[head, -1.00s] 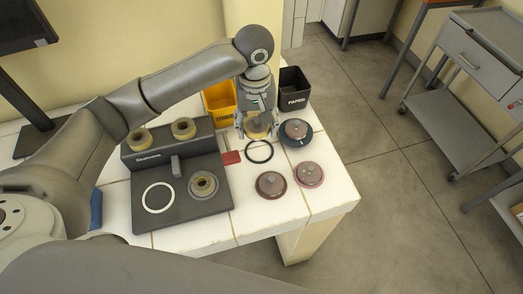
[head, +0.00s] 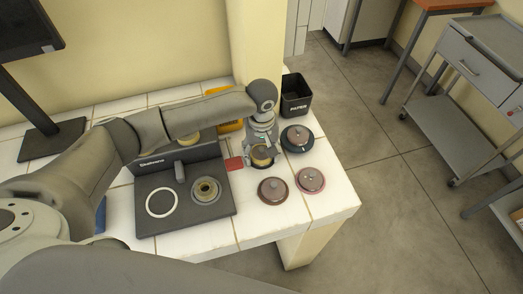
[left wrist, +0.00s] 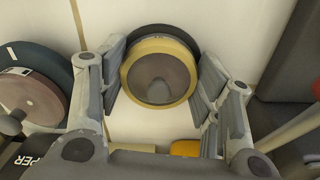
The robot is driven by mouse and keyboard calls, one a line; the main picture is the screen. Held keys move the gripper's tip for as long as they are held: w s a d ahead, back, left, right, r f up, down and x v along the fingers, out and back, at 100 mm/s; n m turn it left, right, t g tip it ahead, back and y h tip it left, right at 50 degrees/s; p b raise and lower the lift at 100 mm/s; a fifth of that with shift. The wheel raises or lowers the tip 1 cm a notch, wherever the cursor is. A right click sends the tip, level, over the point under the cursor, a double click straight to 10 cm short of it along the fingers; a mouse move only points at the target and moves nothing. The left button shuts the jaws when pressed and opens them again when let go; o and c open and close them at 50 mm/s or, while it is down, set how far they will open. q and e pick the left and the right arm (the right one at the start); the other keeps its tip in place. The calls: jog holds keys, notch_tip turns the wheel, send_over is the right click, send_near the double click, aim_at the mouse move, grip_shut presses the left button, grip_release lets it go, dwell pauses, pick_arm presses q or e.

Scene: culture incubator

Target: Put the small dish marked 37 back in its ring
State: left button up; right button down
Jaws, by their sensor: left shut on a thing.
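My left gripper (head: 262,150) is shut on a small dish with a yellow rim and a brown-grey knobbed lid (head: 262,159). In the left wrist view, this dish (left wrist: 158,78) sits between the two fingers. A black ring (left wrist: 150,31) shows behind it as a dark arc past its far edge, so the dish covers most of the ring. I cannot tell whether the dish touches the table inside the ring or is just above it. No number can be read on the dish. My right gripper is not in view.
A dish in a dark blue ring (head: 297,138) stands close on the right. Dishes with brown (head: 272,191) and pink (head: 311,181) rims stand in front.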

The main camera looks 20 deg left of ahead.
pick_arm(q)
jog(key=o, duration=1.1)
jog(key=shift+f, duration=0.1)
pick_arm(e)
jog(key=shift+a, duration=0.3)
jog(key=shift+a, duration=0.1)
pick_arm(q)
notch_tip(320, 180, up, 11)
jog(key=shift+r+b, duration=0.1)
jog(key=shift+b, duration=0.7)
jog(key=shift+r, duration=0.6)
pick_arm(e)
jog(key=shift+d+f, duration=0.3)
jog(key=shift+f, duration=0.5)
pick_arm(q)
jog(key=shift+f, duration=0.1)
